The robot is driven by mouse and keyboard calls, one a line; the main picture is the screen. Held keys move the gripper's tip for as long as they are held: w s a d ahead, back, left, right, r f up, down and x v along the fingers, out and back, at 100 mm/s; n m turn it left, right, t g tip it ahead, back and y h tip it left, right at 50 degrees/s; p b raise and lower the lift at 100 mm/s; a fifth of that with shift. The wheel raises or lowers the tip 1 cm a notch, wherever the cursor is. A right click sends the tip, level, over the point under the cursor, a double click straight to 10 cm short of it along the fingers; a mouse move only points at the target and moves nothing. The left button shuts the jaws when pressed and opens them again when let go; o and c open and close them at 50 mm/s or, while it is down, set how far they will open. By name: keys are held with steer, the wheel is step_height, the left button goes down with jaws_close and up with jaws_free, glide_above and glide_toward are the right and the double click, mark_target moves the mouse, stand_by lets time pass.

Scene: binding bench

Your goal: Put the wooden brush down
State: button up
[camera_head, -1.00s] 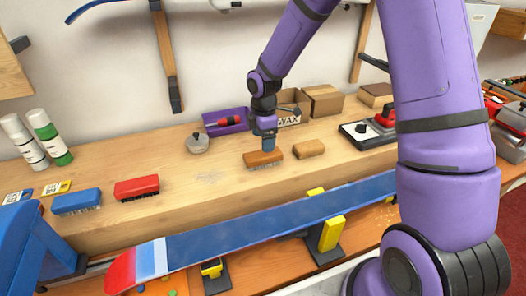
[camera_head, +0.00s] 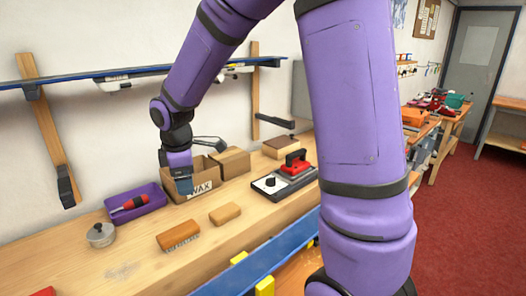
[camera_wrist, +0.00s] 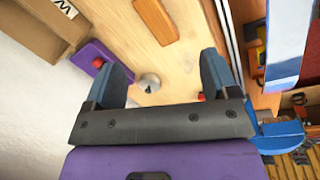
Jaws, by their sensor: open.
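The wooden brush (camera_head: 178,235) rests on the bench, bristles down, left of a plain tan block (camera_head: 225,213). My gripper (camera_head: 184,187) is above and behind it, in front of the WAX box, and is clear of the brush. In the wrist view the fingers (camera_wrist: 163,82) are spread apart with nothing held between them. A brown block, which looks like the brush (camera_wrist: 155,20), lies at the top of that view, beyond the fingertips.
A purple tray (camera_head: 136,207) with a red-handled tool, a round tin (camera_head: 101,235) and the WAX box (camera_head: 190,186) stand nearby. A red iron (camera_head: 295,163) sits to the right. A blue ski (camera_head: 262,255) runs along the front. Bare wood surrounds the brush.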

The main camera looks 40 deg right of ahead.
steer(key=s+d+r+m+t, duration=0.2)
steer(key=s+r+m, duration=0.4)
steer(key=s, duration=0.6)
steer(key=s+d+r+m+t, duration=0.2)
steer(key=s+r+m, duration=0.5)
steer(key=s, duration=0.6)
steer(key=shift+s+d+r+m+y, duration=0.15)
steer(key=shift+s+r+m+y, duration=0.15)
steer(key=shift+r, duration=0.45)
steer(key=shift+o, duration=0.5)
